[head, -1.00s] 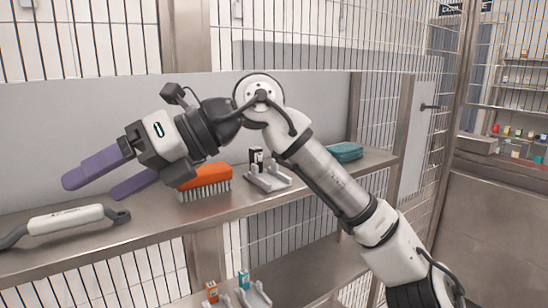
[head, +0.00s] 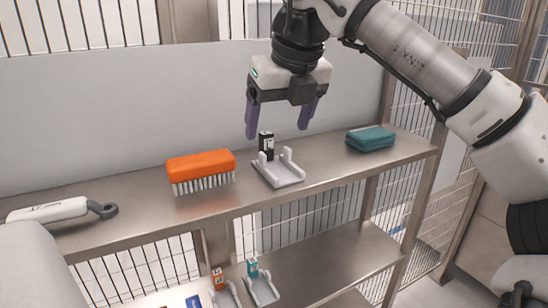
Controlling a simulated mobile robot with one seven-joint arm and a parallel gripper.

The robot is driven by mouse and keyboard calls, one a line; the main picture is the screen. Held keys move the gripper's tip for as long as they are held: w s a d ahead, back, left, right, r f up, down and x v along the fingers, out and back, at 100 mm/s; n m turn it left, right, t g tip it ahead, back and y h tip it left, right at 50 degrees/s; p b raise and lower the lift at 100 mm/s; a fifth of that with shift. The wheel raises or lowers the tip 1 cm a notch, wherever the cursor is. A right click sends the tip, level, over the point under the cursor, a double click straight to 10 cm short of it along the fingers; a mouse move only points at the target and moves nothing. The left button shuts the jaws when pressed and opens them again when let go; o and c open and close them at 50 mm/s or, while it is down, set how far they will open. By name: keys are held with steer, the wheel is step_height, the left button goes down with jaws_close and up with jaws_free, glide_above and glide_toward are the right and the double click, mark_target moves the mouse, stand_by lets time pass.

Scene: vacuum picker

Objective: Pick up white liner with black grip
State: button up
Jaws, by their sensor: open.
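A long white tool (head: 48,211) with a dark looped end lies at the left of the upper shelf. A small black upright piece (head: 266,146) with a white label stands at the back of a white holder (head: 278,172) in the middle of the shelf. I cannot tell for certain which of these is the white liner with black grip. My gripper (head: 278,130) points down above the black piece and holder, its purple fingers apart. Nothing is between them that I can see to be held.
An orange brush (head: 202,170) with white bristles stands left of the holder. A folded teal cloth (head: 371,139) lies to its right. A panel backs the metal shelf (head: 330,168). The lower shelf bears orange (head: 218,279) and teal (head: 252,268) pieces in white holders.

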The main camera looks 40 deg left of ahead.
mark_target(271, 164)
steer(key=shift+p+x, duration=1.35)
steer(key=shift+x, duration=2.5)
steer(key=c, duration=1.1)
steer(key=shift+c, duration=0.2)
step_height(271, 164, up, 10)
steer(key=b, duration=0.2)
